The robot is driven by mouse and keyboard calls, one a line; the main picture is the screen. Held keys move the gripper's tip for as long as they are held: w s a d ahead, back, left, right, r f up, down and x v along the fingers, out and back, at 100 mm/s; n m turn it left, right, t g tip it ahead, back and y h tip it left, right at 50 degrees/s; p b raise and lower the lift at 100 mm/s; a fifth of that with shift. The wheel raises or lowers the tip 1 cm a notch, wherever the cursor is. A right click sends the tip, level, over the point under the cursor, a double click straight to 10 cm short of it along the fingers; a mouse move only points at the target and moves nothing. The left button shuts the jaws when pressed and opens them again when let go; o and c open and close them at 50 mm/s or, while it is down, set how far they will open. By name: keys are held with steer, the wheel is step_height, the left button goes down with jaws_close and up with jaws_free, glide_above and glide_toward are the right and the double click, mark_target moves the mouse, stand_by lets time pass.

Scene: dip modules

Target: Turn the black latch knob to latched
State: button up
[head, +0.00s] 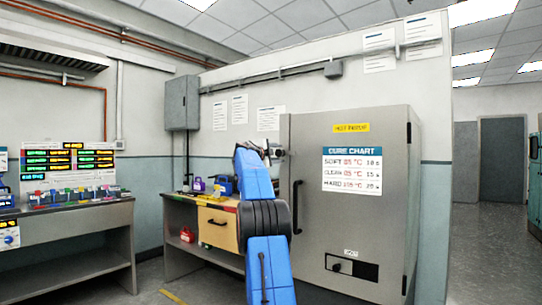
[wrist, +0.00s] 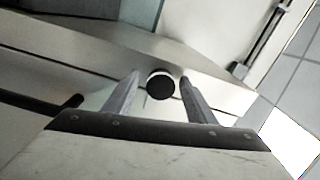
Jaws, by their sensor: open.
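A round black knob (wrist: 160,86) with a pale rim shows in the wrist view. It sits between the two fingers of my open gripper (wrist: 159,76), with a gap visible on each side; I cannot tell whether the fingertips reach past its face. In the head view my gripper (head: 272,152) is at the upper left edge of the large grey cabinet (head: 370,220), where my blue arm partly hides the area. The knob's latch position cannot be read.
The cabinet door carries a dark vertical handle (head: 296,207), also seen in the wrist view (wrist: 40,101), and a black panel (head: 352,267) low down. A wooden drawer bench (head: 218,228) stands left of the cabinet. A grey worktable (head: 65,225) stands further left.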

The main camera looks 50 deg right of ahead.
steer(key=s+a, duration=0.1)
steer(key=a, duration=1.6)
steer(key=shift+s, duration=0.2)
